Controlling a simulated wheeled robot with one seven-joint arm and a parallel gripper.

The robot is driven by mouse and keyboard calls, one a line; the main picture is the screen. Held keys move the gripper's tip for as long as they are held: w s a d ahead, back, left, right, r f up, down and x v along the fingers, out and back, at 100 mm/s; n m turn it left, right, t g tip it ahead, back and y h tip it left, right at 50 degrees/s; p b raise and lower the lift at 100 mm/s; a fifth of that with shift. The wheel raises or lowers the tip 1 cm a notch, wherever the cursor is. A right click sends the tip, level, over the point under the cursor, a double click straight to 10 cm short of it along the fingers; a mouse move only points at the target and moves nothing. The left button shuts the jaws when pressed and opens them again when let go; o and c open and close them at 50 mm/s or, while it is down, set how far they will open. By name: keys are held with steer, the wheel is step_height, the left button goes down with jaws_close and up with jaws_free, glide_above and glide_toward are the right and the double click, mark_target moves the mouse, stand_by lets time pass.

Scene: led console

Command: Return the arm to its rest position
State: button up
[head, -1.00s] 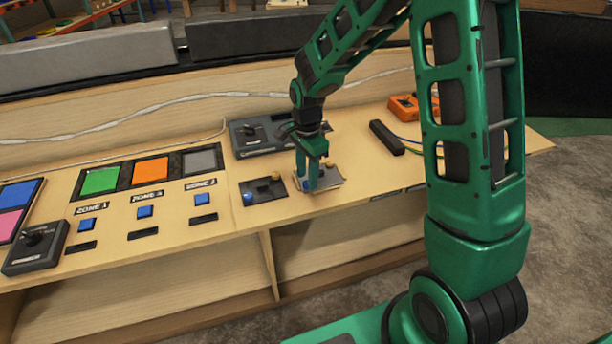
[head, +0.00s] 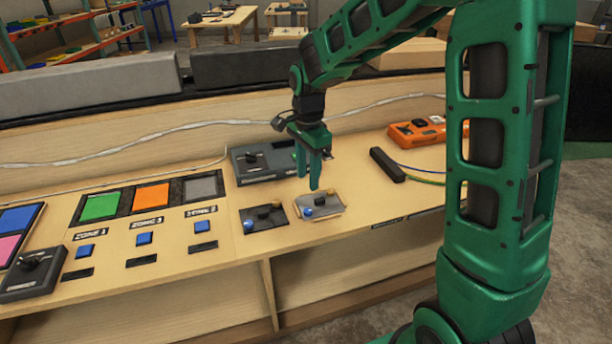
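My gripper (head: 309,180) hangs above the wooden console, fingers pointing down. Its two green fingers look apart, with nothing between them. It is just above and behind a light grey plate (head: 330,206) that carries a blue knob, a dark knob and a yellow knob. My green arm reaches in from the right, its upper part bent over the console.
Left of the plate is a dark panel (head: 252,226) with similar knobs. Behind the gripper is a grey joystick box (head: 262,163). A black bar (head: 387,164) and an orange box (head: 415,131) lie to the right. Green, orange and grey squares are at left.

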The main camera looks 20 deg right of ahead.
steer(key=s+d+r+n, duration=0.2)
steer(key=s+d+r, duration=0.1)
steer(key=s+d, duration=0.45)
steer(key=s+d+r+n, duration=0.2)
steer(key=s+d+r, duration=0.1)
steer(key=s+d, duration=0.45)
steer(key=s+d+n, duration=0.3)
steer(key=s+n, duration=0.2)
steer(key=s, duration=1.2)
steer(key=shift+f, duration=0.1)
